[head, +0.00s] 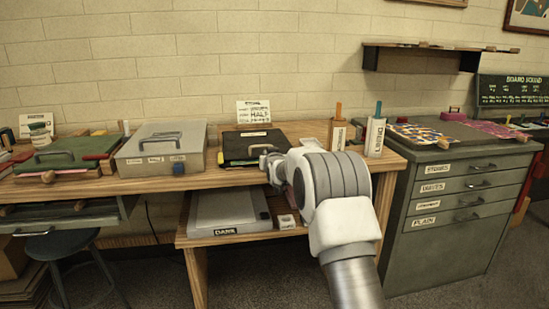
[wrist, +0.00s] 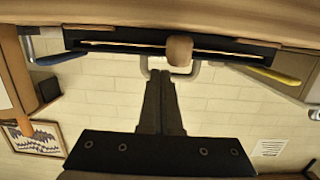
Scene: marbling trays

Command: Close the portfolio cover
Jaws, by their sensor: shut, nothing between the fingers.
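The black portfolio (head: 240,143) lies on the wooden bench in the head view, its right part hidden behind my arm. In the wrist view, which looks turned over, the portfolio (wrist: 110,43) is a dark band along the bench edge with a pale strip along it. A round wooden knob (wrist: 179,51) and a pale handle (wrist: 192,70) show at its middle. How far the cover stands open is not clear. My gripper (wrist: 161,74) is shut and empty, its tips close to the handle; I cannot tell if they touch. In the head view it is mostly hidden by the wrist.
A grey case (head: 160,147) and a green case (head: 70,153) stand to the left. Holders with orange and blue handled tools (head: 375,134) stand right of my arm. A grey case (head: 225,212) lies on the shelf below. A drawer cabinet (head: 450,205) stands at the right.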

